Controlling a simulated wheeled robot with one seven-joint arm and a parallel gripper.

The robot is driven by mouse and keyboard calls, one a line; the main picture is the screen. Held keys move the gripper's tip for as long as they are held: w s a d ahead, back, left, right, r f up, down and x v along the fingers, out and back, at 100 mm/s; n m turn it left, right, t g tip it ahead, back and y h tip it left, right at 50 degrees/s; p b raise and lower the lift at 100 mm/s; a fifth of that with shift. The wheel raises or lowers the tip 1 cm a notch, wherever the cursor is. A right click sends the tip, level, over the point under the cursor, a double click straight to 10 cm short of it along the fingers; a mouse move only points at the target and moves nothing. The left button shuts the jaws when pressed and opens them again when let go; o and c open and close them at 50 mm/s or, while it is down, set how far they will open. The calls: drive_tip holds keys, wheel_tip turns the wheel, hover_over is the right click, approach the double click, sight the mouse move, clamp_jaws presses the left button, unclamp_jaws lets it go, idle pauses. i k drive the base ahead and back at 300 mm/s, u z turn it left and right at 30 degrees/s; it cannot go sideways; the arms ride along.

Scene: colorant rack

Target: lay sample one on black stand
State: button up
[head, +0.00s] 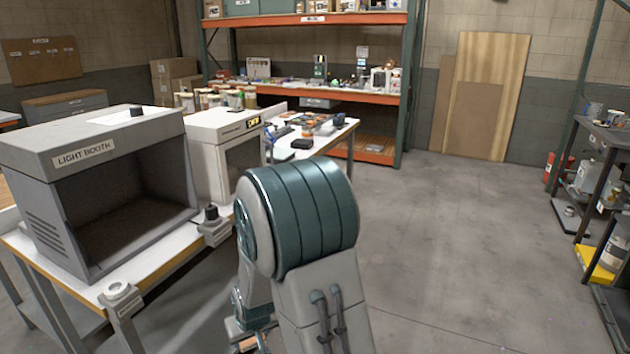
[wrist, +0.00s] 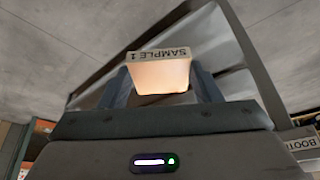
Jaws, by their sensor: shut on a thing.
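Sample one (wrist: 160,73), a small pale orange block with a light edge labelled "SAMPLE 1", is between the fingers of my gripper (wrist: 163,88) in the wrist view. The label appears upside down there. My gripper is shut on it. In the head view my arm hides most of the gripper and the sample; only a small brownish part shows low beside the arm. I cannot pick out the black stand with certainty in either view.
A grey light booth (head: 88,150), open-fronted and dark inside, stands on the white table (head: 165,268) at left. A pale cabinet (head: 212,130) is beside it. Two small grey posts stand at the table's front edge. The floor (head: 460,240) at right is clear before a dark shelf (head: 603,140).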

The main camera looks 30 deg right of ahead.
sight(305, 142)
drive_tip(key=z, duration=0.6)
drive_tip(key=i, duration=0.8)
drive_tip(key=z, duration=1.15)
drive_tip(key=i, duration=1.3)
drive_tip(key=u, duration=0.45)
drive_tip(key=i, duration=1.15)
drive_tip(key=u, duration=0.65)
